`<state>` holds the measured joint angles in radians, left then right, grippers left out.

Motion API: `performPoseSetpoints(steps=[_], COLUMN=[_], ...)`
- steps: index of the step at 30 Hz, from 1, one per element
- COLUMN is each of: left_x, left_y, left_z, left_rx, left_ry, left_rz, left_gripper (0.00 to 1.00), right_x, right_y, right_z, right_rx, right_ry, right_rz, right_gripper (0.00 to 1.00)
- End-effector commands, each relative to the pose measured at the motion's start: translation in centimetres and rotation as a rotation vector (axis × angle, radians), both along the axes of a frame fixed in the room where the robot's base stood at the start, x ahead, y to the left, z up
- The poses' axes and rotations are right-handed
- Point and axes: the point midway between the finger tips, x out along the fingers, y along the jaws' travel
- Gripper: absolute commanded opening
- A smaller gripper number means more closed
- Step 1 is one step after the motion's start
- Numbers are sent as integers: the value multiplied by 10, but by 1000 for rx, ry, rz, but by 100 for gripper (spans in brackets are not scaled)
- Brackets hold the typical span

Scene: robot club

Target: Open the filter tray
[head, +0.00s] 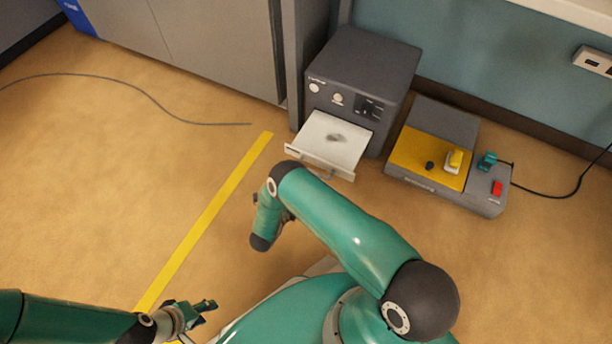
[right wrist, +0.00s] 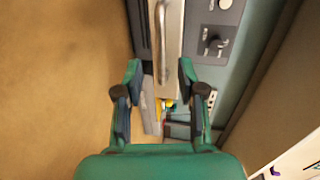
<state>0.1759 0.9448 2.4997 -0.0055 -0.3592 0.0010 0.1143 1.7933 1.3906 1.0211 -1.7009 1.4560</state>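The filter tray (head: 345,136) is a pale drawer with a dark smudge on its bottom. It stands pulled out of the front of a dark grey machine (head: 372,62). Its front panel carries a bar handle (head: 316,171), which also shows in the right wrist view (right wrist: 161,42). My right gripper (right wrist: 157,72) is open and empty, its fingers on either side of the line of the handle, with the handle apart ahead of it. In the head view the right forearm hides much of that gripper. My left gripper (head: 207,311) is low at the left, empty, with fingers seemingly apart.
A grey and yellow box (head: 440,150) with a red button stands right of the machine, with a black cable. A grey cabinet (head: 190,40) stands left. A yellow stripe (head: 210,215) crosses the floor. The floor at left is clear except for a thin cable (head: 150,97).

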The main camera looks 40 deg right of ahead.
Motion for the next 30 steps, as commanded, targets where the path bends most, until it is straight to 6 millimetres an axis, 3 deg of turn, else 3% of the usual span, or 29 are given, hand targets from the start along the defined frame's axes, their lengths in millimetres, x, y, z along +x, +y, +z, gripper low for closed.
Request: performPoseSetpoints(steps=[3,11,25,28,30], left_x=[0,0,0,0,0], left_y=[0,0,0,0,0], left_z=[0,0,-1,0,0], left_rx=[0,0,0,0,0], left_ry=[0,0,0,0,0], left_rz=[0,0,0,0,0], left_gripper=[40,40,40,40,40], right_x=[-6,-13,-12,-2,11], right_y=[17,29,26,17,5], right_z=[4,6,7,19,37], right_rx=[1,0,0,-2,-4], right_ry=[1,1,-1,-29,-64], right_rz=[4,0,-5,-25,-49], right_gripper=[39,39,39,39,39])
